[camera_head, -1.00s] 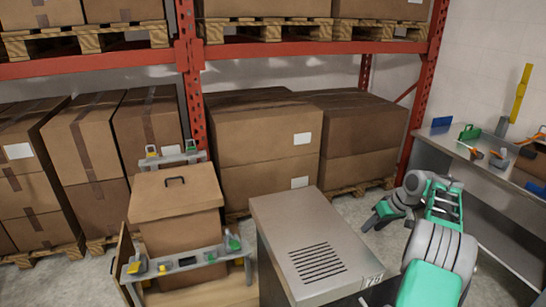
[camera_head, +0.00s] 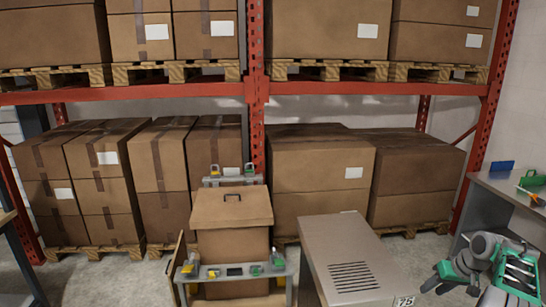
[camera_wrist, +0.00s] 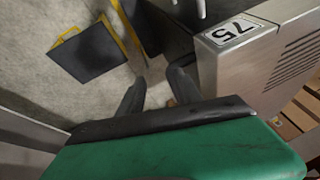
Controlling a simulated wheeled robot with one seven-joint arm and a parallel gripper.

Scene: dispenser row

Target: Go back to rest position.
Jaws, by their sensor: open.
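My gripper (camera_head: 434,281) is at the lower right of the head view, at the end of my green and grey arm, in the open space right of the metal cabinet (camera_head: 340,247). In the wrist view, the two dark fingers of my gripper (camera_wrist: 156,80) stand apart with nothing between them, above the concrete floor. The green housing behind them fills the bottom of that view. The cabinet also shows at the right of the wrist view (camera_wrist: 258,55), with a "75" label, apart from the fingers.
A brown box with a handle (camera_head: 231,207) stands left of the cabinet, behind a grey rail (camera_head: 213,276) carrying small yellow and green items. A red rack (camera_head: 256,93) holds cartons behind. A metal bench (camera_head: 500,190) is at right. A dark yellow-edged panel (camera_wrist: 88,52) shows below.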

